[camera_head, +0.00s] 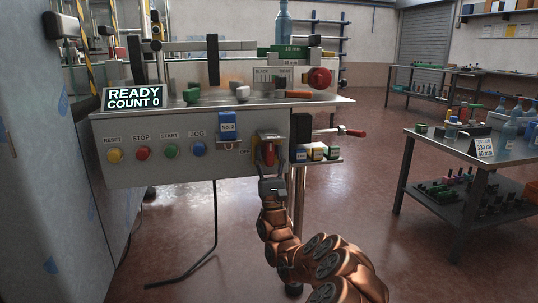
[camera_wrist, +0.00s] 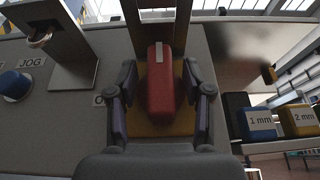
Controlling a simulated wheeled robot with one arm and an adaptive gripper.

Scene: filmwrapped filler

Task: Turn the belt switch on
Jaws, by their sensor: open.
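The belt switch appears to be the red handle (camera_wrist: 160,80) on a yellow plate, with a light mark near its upper end. It sits on the grey control panel, right of the JOG button, and also shows in the head view (camera_head: 267,153). In the wrist view the handle looks nearly upright, tilted slightly. My gripper (camera_head: 268,143) is at the panel, open, with one finger on each side of the handle in the wrist view (camera_wrist: 160,87). I cannot tell whether the fingers touch it. A label beside the switch is mostly hidden by the left finger.
The RESET, STOP, START and JOG buttons (camera_head: 198,149) lie left of the switch, with a bracket holding a blue tag (camera_head: 228,127). Small marked blocks (camera_head: 316,153) stand on a shelf close to the right. A display (camera_head: 133,97) reads READY, COUNT 0.

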